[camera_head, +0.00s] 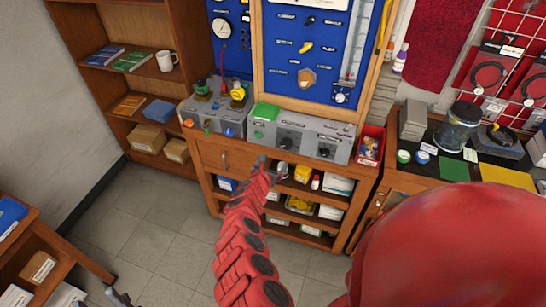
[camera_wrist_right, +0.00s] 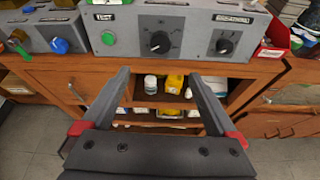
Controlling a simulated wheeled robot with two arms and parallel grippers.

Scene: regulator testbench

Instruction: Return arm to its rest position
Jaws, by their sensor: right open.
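My right arm, red and jointed, reaches up from the bottom middle of the head view. Its gripper (camera_head: 268,166) is in front of the workbench's upper edge, below the grey control box (camera_head: 318,138). In the right wrist view the two grey fingers of this gripper (camera_wrist_right: 160,77) are spread apart with nothing between them. The box, with black knobs and a green button, also shows beyond the fingertips in the wrist view (camera_wrist_right: 190,32). A small grey tip at the bottom left of the head view appears to be my left gripper (camera_head: 121,298); its jaws cannot be made out.
The wooden workbench (camera_head: 211,158) has open shelves with bottles and boxes below the gripper. A second grey unit (camera_head: 205,116) stands left of the control box, and a red bin (camera_head: 370,145) stands right. A bookshelf (camera_head: 85,75) is at left. Tiled floor (camera_head: 160,210) is clear.

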